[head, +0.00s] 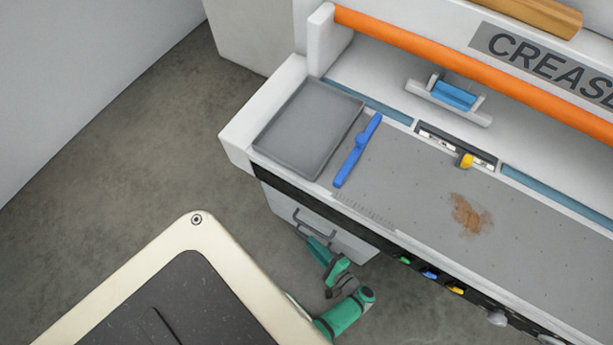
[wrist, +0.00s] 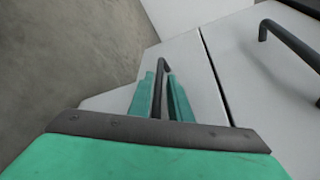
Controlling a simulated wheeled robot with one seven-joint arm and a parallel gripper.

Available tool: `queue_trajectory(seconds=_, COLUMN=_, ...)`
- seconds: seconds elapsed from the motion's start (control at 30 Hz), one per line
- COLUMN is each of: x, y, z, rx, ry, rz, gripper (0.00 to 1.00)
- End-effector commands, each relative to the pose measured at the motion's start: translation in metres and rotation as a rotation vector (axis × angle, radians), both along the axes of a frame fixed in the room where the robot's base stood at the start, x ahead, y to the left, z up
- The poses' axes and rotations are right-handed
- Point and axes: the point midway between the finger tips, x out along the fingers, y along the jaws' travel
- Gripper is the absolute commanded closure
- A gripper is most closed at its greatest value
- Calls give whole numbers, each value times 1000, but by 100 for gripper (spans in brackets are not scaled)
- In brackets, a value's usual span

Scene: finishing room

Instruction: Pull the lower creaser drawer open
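The creaser (head: 400,175) is a grey and white machine with an orange bar. Under its left end is a white drawer cabinet (head: 345,235), with a dark handle (head: 300,215) in the head view. In the wrist view a seam separates two drawer fronts. The lower drawer front (wrist: 195,75) is on the left and the upper one (wrist: 245,75) on the right, with its own dark bar handle (wrist: 290,45). My gripper (wrist: 160,78) has its two teal fingers on either side of the lower drawer's handle (wrist: 163,64). The fingers look apart, with the bar between them. Both drawers look shut.
My green arm reaches in low beside the cabinet. Concrete floor (head: 130,150) is open to the left of the creaser. A grey tray (head: 305,125) and a blue tool (head: 358,150) lie on the bed, with a brown stain (head: 470,215) farther right.

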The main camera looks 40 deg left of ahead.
Motion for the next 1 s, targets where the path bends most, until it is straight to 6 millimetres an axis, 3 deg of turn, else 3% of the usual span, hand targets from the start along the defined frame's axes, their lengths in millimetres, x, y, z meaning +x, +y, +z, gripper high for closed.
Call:
queue_trajectory(seconds=0.13, x=1, y=23, z=-5, rx=0, ry=0, rz=2, gripper=82)
queue_trajectory(seconds=0.33, x=3, y=40, z=-9, rx=-1, ry=0, rz=1, gripper=82)
queue_trajectory(seconds=0.67, x=4, y=44, z=-10, rx=-1, ry=0, rz=0, gripper=82)
queue_trajectory(seconds=0.7, x=4, y=44, z=-10, rx=-1, ry=0, rz=0, gripper=85)
queue_trajectory(seconds=0.77, x=4, y=44, z=-10, rx=-1, ry=0, rz=0, gripper=99)
queue_trajectory(seconds=1.0, x=3, y=43, z=-10, rx=-2, ry=0, rz=-1, gripper=100)
